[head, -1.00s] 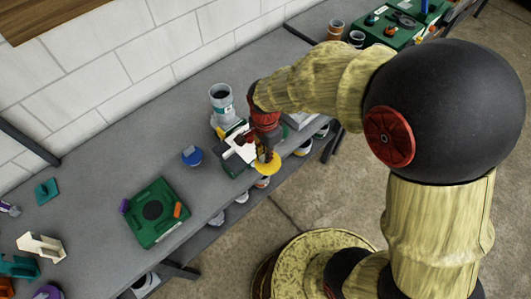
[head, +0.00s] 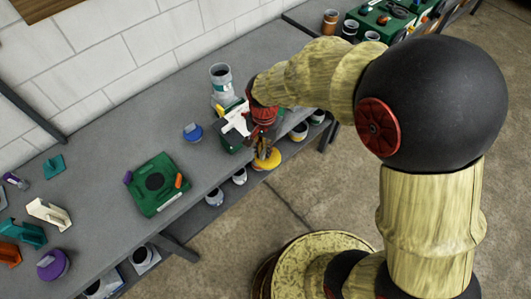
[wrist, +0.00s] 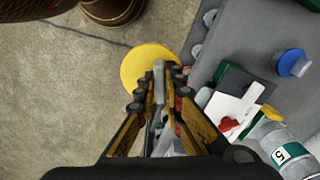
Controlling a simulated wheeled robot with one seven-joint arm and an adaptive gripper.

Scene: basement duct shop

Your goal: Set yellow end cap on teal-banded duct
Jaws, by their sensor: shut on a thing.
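My gripper (head: 264,147) is shut on the yellow end cap (head: 267,161), a round disc, and holds it beyond the bench's front edge. In the wrist view the cap (wrist: 141,66) sits at the fingertips (wrist: 160,75) with the floor behind it. The teal-banded duct (head: 221,77) stands upright near the back of the bench, behind and left of my gripper. It is a grey, open-topped pipe. In the wrist view the duct (wrist: 280,142) is at lower right, its teal band marked 5. The fingers hide part of the cap.
A green box with a white tool (head: 236,121) lies between the duct and my gripper. A blue cap (head: 192,132) and a green case (head: 158,186) are further left on the grey bench (head: 110,150). Several pipes stand on the lower shelf.

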